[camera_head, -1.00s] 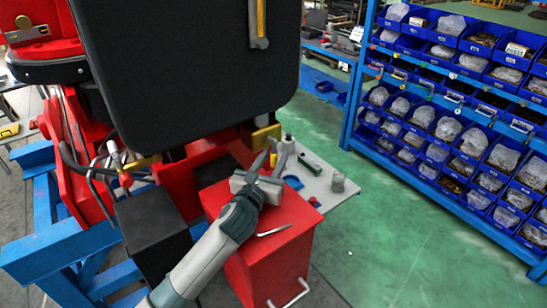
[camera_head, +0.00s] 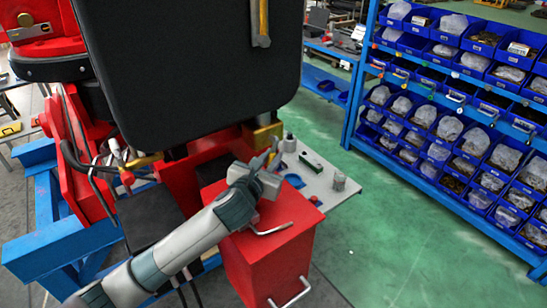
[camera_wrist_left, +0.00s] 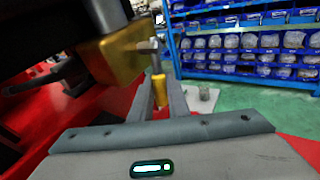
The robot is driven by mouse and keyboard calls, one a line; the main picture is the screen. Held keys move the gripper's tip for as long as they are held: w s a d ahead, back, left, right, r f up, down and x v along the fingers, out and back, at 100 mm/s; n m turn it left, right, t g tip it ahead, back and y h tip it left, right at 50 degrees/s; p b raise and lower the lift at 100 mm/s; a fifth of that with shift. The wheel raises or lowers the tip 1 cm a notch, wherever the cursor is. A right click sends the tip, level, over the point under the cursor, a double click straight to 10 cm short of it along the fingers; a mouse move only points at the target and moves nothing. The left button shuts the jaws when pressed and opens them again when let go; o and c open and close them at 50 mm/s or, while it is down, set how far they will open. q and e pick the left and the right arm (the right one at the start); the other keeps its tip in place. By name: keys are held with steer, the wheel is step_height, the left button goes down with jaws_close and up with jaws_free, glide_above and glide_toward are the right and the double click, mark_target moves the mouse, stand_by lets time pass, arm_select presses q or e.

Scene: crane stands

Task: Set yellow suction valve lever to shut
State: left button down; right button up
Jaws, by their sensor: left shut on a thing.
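The yellow suction valve lever (camera_wrist_left: 158,85) shows in the left wrist view as a small yellow grip below a grey stem, beside a larger yellow block (camera_wrist_left: 112,52). My left gripper (camera_wrist_left: 160,82) has its two fingers on either side of this lever and is shut on it. In the head view my left gripper (camera_head: 271,155) reaches up to the yellow block (camera_head: 264,133) under the black panel. There the fingers hide most of the lever, and its exact angle cannot be told. My right gripper is not in view.
A red box (camera_head: 268,250) with metal handles stands under my left gripper. A grey side table (camera_head: 325,182) with small items is beyond it. The black panel (camera_head: 190,65) hangs close above. A blue rack (camera_head: 440,120) stands right, with clear green floor (camera_head: 400,235) before it.

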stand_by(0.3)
arm_select(q)
steer(key=c, duration=1.7)
jaws_free()
steer(key=shift+s+r, duration=0.1)
steer(key=shift+d, duration=0.1)
